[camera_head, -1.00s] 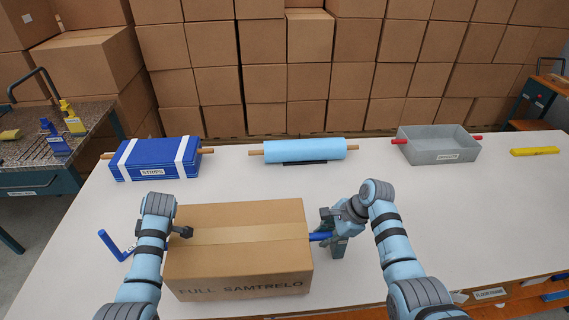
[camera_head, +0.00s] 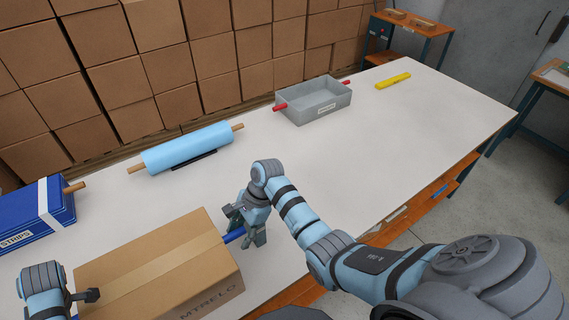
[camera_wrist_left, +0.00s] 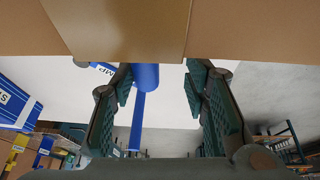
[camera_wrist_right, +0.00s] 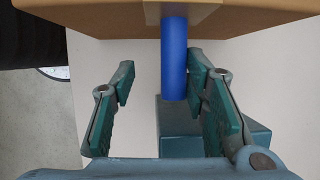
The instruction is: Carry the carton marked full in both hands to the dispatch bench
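The brown carton (camera_head: 165,275) sits closed on the white table, with tape along its top. Only "MTRELO" of its front lettering shows now; "FULL" shows in the earlier head view. My right gripper (camera_head: 247,226) is at the carton's right side, around its blue handle (camera_wrist_right: 174,60). The right wrist view shows its fingers (camera_wrist_right: 160,85) apart, the handle nearer the right finger. My left gripper (camera_head: 86,296) is at the left side, partly cut off. In the left wrist view its fingers (camera_wrist_left: 160,90) are apart, with a blue handle (camera_wrist_left: 146,78) between them. Which bench is for dispatch cannot be told.
On the white table (camera_head: 400,130) are a blue box (camera_head: 30,225), a blue roll (camera_head: 190,148), a grey tray (camera_head: 315,102) with red handles and a yellow bar (camera_head: 393,80). Stacked cartons stand behind. Benches stand at back right (camera_head: 415,28) and far right (camera_head: 555,75), across grey floor.

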